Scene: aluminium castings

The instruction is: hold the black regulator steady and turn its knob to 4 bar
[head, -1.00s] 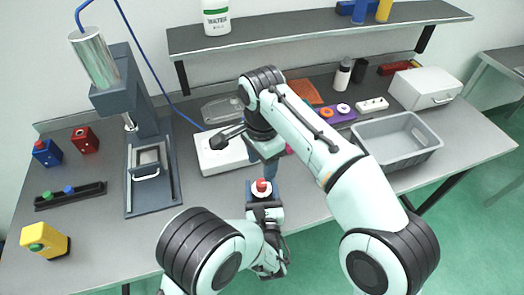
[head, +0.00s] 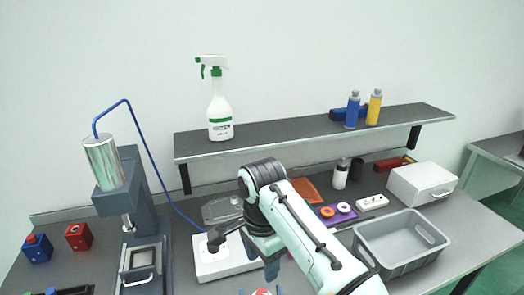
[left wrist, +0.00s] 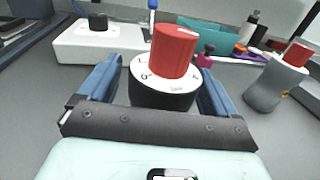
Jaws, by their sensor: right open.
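The black regulator (left wrist: 165,95) stands upright in the left wrist view. It has a white dial ring and a red knob (left wrist: 174,50) on top. The blue fingers of my left gripper (left wrist: 160,88) are on either side of its body and appear shut on it. In the head view, only the knob's top (head: 262,292) shows at the bottom edge, with my left gripper's fingertips beside it.
A white box with a black knob (head: 222,262) stands behind the regulator. A press (head: 125,200) is at left, a grey crate (head: 400,245) at right, and a shelf (head: 320,133) behind. A grey object with a red top (left wrist: 275,82) stands right of the regulator.

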